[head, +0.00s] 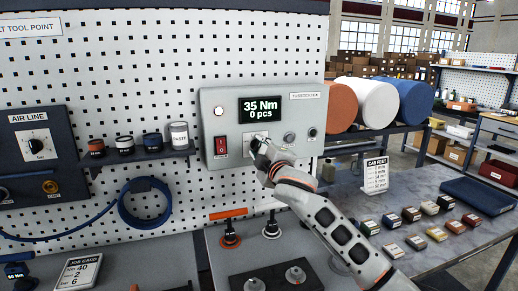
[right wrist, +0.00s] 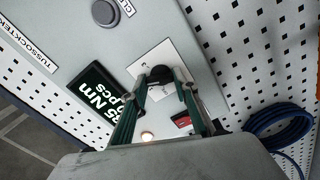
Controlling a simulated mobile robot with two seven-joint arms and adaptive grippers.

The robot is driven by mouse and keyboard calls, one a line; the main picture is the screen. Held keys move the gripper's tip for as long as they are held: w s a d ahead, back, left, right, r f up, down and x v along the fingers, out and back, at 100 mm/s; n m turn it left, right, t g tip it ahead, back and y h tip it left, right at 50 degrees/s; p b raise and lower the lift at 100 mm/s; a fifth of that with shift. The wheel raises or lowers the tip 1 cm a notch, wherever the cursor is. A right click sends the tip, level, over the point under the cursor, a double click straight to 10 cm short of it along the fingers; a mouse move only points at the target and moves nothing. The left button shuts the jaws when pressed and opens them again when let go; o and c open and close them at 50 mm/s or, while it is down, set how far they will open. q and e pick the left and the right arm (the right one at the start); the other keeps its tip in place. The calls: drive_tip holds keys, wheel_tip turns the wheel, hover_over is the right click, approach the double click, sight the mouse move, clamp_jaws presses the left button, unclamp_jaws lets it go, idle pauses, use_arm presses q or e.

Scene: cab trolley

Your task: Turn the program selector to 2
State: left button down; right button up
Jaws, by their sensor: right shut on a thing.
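The grey control box (head: 212,105) hangs on the white pegboard, with a screen (head: 261,109) reading "35 Nm, 0 pcs". The program selector's white dial plate (head: 247,137) is below the screen. My right gripper (head: 260,145) reaches it from the lower right and covers most of it. In the right wrist view the black selector knob (right wrist: 160,73) sits between the two fingertips of my right gripper (right wrist: 161,80), which is shut on it. The knob's pointer and the dial numbers cannot be read. My left gripper is not in view.
A small shelf with jars (head: 180,135) is at the left. Below are a tool bench and a table (head: 440,245) with small boxes.

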drive_tip(key=o, duration=1.1)
drive_tip(key=v, duration=1.2)
drive_tip(key=shift+r, duration=0.1)
